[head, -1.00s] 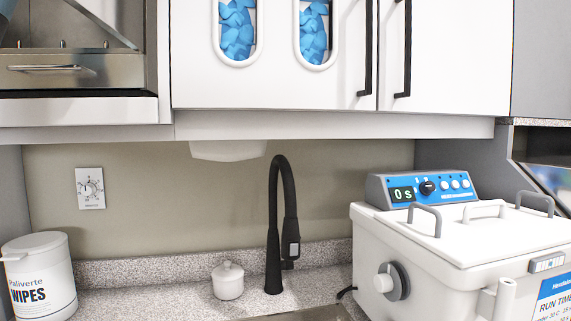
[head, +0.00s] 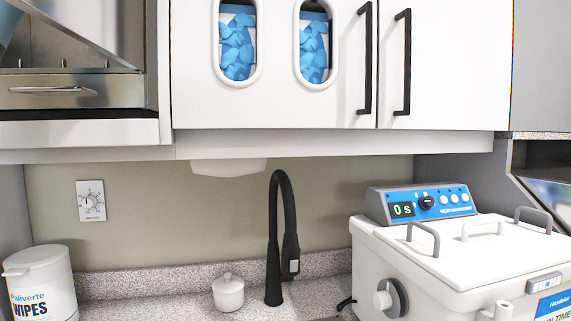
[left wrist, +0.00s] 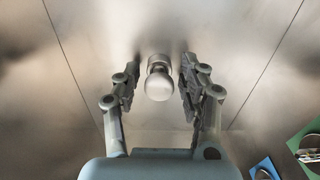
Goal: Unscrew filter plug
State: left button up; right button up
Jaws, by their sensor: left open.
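A silver plug-like knob (left wrist: 159,84) with a rounded, wider end and a narrower neck stands out from a brushed metal surface in the left wrist view. I take it for the filter plug. My left gripper (left wrist: 160,62) is open, with one finger on each side of the knob. Gaps show between the fingers and the knob, and nothing is gripped. In the head view neither gripper shows, and I cannot pick out this knob there. My right gripper is in no view.
The head view shows a black faucet (head: 275,240), a small white lidded jar (head: 228,292), a wipes tub (head: 41,285) and a white lidded bath unit (head: 450,255) on the counter. Blue and green items (left wrist: 304,148) lie at the lower right in the wrist view.

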pick_arm(q)
jog(key=m+p, duration=0.2)
jog(key=m, duration=0.1)
jog(key=shift+r, duration=0.25)
jog(key=m+p, duration=0.1)
jog(key=m, duration=0.2)
jog(key=shift+f, duration=0.15)
jog(key=m+p, duration=0.1)
jog(key=m, duration=0.1)
jog(key=m+p, duration=0.2)
jog(key=shift+r+m+p, duration=0.2)
jog(key=shift+m+p, duration=0.1)
jog(key=shift+m, duration=0.1)
jog(key=shift+f+m, duration=0.15)
jog(key=shift+m, duration=0.45)
jog(key=shift+f+m, duration=0.15)
jog(key=shift+m, duration=0.45)
jog(key=m, duration=0.6)
jog(key=shift+m, duration=0.3)
